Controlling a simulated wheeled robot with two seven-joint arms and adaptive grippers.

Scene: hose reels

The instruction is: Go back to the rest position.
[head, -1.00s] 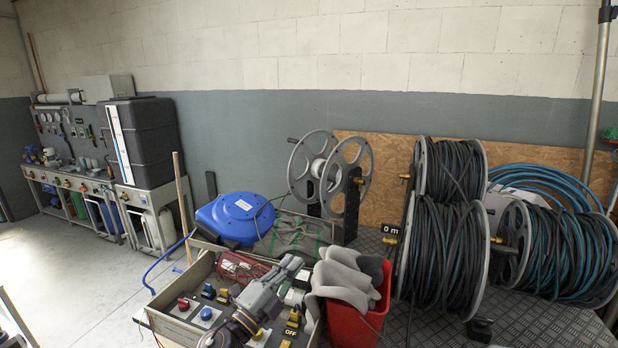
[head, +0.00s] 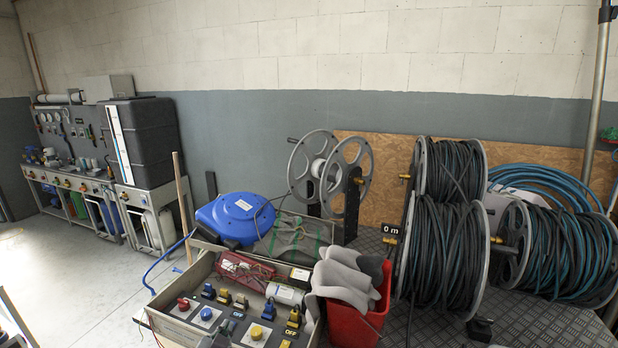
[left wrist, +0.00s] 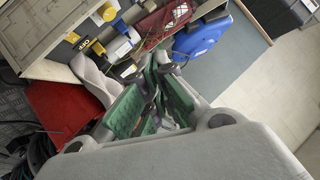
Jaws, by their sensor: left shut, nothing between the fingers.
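My right gripper is in neither view.
A red bin (head: 357,325) with grey padded pieces (head: 345,280) stands right of the box. A blue hose reel (head: 235,217) lies behind it. Large cable reels (head: 445,250) fill the right side. Open floor (head: 75,270) shows at left.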

